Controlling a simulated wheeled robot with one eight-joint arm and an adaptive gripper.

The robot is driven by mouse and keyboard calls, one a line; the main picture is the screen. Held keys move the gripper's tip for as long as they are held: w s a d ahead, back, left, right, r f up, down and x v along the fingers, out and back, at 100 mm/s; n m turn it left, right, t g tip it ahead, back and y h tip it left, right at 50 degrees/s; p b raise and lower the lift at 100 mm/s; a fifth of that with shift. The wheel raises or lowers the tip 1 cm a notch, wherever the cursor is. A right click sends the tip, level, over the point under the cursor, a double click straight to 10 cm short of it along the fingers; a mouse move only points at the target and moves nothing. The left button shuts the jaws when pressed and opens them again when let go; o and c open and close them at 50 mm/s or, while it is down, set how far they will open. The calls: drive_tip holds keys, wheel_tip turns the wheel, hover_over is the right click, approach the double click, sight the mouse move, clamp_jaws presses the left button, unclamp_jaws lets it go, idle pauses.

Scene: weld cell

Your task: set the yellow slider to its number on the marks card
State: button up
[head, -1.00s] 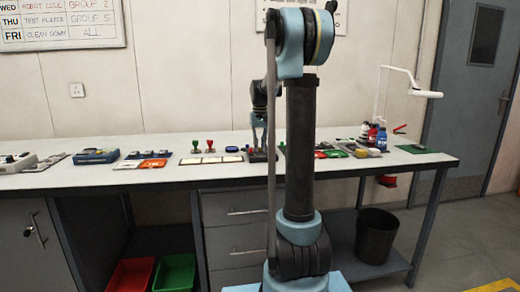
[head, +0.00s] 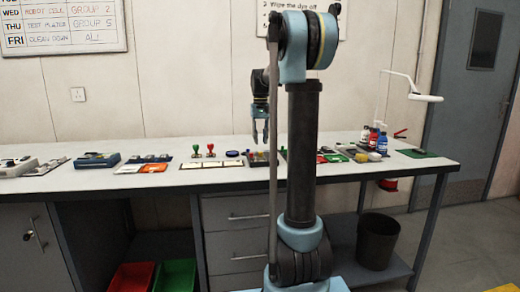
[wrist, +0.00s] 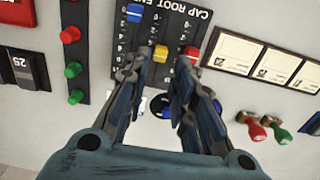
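The slider panel (wrist: 118,42) is dark with white scale marks and upside-down lettering in the wrist view; it also shows on the bench in the head view (head: 262,158). The yellow slider (wrist: 161,53) is in the middle slot, with a blue slider (wrist: 135,12) on its left and a red slider (wrist: 192,52) on its right. My gripper (wrist: 159,66) is open and empty. Its fingertips appear either side of the yellow slider's slot, and no contact shows. In the head view my gripper (head: 260,143) hangs above the panel. I cannot identify the marks card for sure.
Three white cards (wrist: 272,66) lie right of the panel in the wrist view, with red (wrist: 257,133) and green (wrist: 279,128) handled stamps near them. A strip with red and green buttons (wrist: 73,70) lies left. A blue round thing (wrist: 165,106) is partly hidden between my fingers.

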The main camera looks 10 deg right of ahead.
wheel_tip(320, 180, up, 6)
idle(0.4)
drive_tip(key=s+f+t, duration=0.1)
drive_tip(key=s+f, duration=0.4)
drive_tip(key=s, duration=0.6)
drive_tip(key=s+f, duration=0.4)
drive_tip(key=s, duration=0.8)
drive_tip(key=s+f+t, duration=0.1)
drive_tip(key=s+f, duration=1.5)
drive_tip(key=f, duration=0.2)
drive_tip(key=shift+s+f, duration=0.2)
drive_tip(key=shift+f, duration=0.05)
drive_tip(key=shift+w+f, duration=0.2)
drive_tip(key=shift+w, duration=0.25)
